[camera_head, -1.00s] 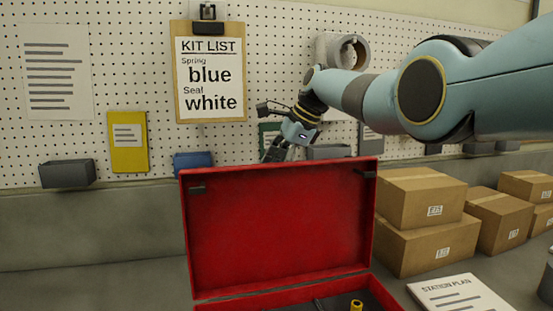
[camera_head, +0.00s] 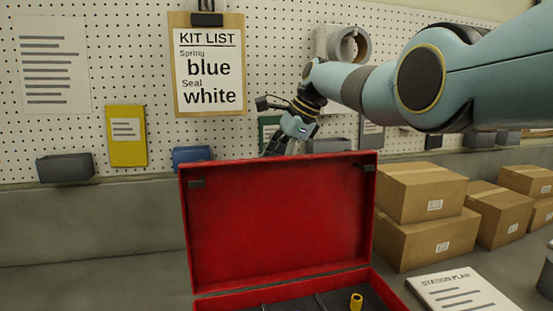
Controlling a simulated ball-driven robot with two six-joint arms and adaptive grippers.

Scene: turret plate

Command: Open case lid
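The red case stands at the bottom centre with its lid (camera_head: 280,220) raised upright, its inner face toward me. The lower part of the case (camera_head: 245,298) is cut off by the bottom edge; its dark inside holds a small yellow piece (camera_head: 356,301). My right gripper (camera_head: 274,147) hangs just behind the lid's top edge, its arm coming in from the right. Its fingertips are partly hidden behind the lid, so I cannot tell whether it is open or shut. My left gripper is not in view.
Cardboard boxes (camera_head: 425,210) are stacked right of the case. A station plan sheet (camera_head: 460,291) lies on the bench in front of them. A pegboard behind holds the kit list clipboard (camera_head: 209,70) and small bins (camera_head: 65,168). The bench left of the case is clear.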

